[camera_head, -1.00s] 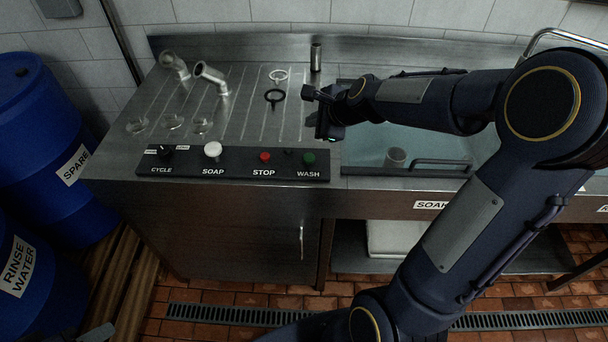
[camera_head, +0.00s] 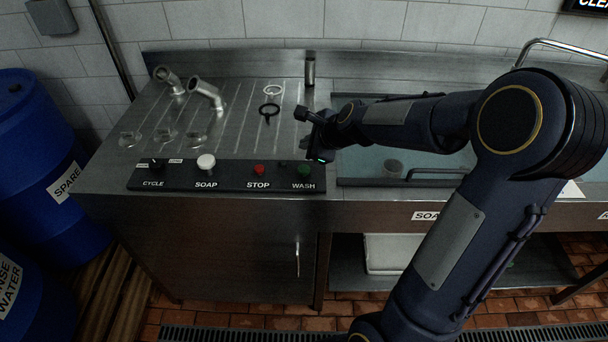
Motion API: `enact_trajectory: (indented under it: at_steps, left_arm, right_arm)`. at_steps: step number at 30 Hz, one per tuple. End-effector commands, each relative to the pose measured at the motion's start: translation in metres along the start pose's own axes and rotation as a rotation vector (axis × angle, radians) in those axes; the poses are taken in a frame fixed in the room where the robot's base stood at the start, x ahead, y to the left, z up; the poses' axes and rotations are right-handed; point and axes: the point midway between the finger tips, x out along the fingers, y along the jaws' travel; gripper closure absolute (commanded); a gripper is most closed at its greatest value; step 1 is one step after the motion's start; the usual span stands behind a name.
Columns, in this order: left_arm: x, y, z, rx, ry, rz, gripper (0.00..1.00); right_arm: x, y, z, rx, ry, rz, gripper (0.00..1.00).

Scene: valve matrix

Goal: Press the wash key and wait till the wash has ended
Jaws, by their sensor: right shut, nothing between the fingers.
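The green wash key (camera_head: 304,170) sits at the right end of the black control panel (camera_head: 228,186), above the label WASH. To its left are the red stop key (camera_head: 259,169), the white soap knob (camera_head: 206,162) and the black cycle knob (camera_head: 157,164). My right gripper (camera_head: 308,138) is shut and empty. In the picture its fingers show just above and behind the wash key; I see no contact with it. My left gripper is not in view.
A black ring (camera_head: 269,110), a white ring (camera_head: 273,90) and metal pipe elbows (camera_head: 206,92) lie on the draining board. The water-filled soak sink (camera_head: 430,165) is at the right, under my right arm. Blue barrels (camera_head: 40,150) stand at the left.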

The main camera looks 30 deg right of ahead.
Motion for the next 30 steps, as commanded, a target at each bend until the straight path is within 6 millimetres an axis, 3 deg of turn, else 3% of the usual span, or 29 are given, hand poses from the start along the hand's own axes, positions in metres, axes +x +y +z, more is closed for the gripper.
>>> enact_trajectory:
  at_steps: [3,9,30]
  left_arm:
    - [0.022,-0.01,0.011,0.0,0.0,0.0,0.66]
    - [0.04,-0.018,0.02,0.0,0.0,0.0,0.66]
    - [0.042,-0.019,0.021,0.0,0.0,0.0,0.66]
  right_arm:
    - [0.018,0.013,-0.013,0.0,0.0,-0.001,1.0]
    - [0.034,0.024,-0.025,0.0,0.0,0.0,1.0]
    - [0.037,0.027,-0.027,0.0,0.0,0.0,1.0]
